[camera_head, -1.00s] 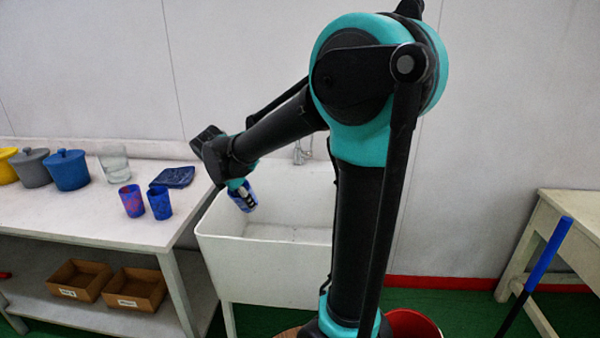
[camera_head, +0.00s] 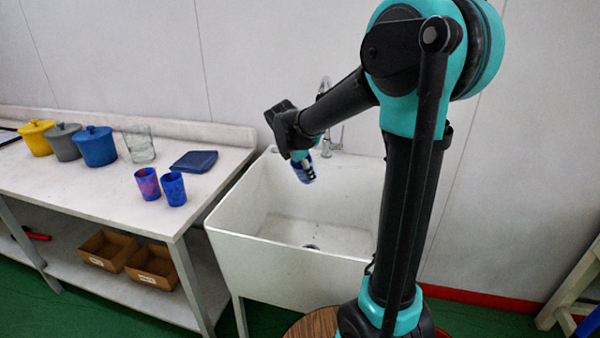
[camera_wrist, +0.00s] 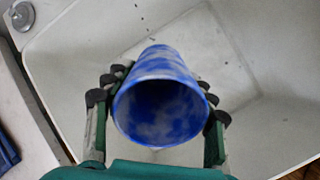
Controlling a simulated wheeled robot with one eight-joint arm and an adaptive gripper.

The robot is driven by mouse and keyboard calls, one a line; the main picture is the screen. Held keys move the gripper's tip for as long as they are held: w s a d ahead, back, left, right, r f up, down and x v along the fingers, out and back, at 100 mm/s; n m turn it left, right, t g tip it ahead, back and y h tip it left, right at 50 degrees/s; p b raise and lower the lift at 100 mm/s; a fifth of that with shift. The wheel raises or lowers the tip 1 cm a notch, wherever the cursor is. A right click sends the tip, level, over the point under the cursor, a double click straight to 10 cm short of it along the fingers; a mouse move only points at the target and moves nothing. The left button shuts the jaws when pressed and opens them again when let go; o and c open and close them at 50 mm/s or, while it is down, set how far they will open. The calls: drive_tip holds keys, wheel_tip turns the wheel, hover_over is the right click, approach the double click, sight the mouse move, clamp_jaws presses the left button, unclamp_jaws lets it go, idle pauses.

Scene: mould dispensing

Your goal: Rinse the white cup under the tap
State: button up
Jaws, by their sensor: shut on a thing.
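My gripper (camera_head: 299,160) is over the back part of the white sink (camera_head: 290,278), close to the tap (camera_head: 334,140) at the back wall. It is shut on a cup (camera_head: 305,173) mottled blue and white, not plain white. In the wrist view, the cup (camera_wrist: 160,106) sits between the two fingers of my gripper (camera_wrist: 158,105), its open mouth facing the camera. The inside of the cup is dark. I cannot tell whether water is running. My arm partly hides the tap.
On the table (camera_head: 60,170) at the left stand two mottled cups (camera_head: 147,184) (camera_head: 173,189), a glass beaker (camera_head: 139,144), a dark blue flat item (camera_head: 194,161) and yellow, grey and blue lidded pots (camera_head: 95,147). Two cardboard boxes (camera_head: 152,268) sit on the lower shelf.

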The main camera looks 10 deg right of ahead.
drive_tip(key=w+d+f, duration=0.1)
drive_tip(key=w+d, duration=0.4)
drive_tip(key=w, duration=0.1)
drive_tip(key=shift+w+f, duration=0.15)
drive_tip(key=shift+f, duration=0.15)
idle(0.3)
drive_tip(key=shift+d, duration=0.25)
drive_tip(key=shift+s+d, duration=0.25)
drive_tip(key=shift+s, duration=0.15)
drive_tip(key=shift+w, duration=0.1)
idle(0.4)
drive_tip(key=shift+w+a, duration=0.3)
drive_tip(key=shift+a, duration=0.15)
drive_tip(key=shift+s+d, duration=0.15)
drive_tip(key=shift+s+d, duration=0.25)
drive_tip(key=shift+d, duration=0.05)
idle(0.3)
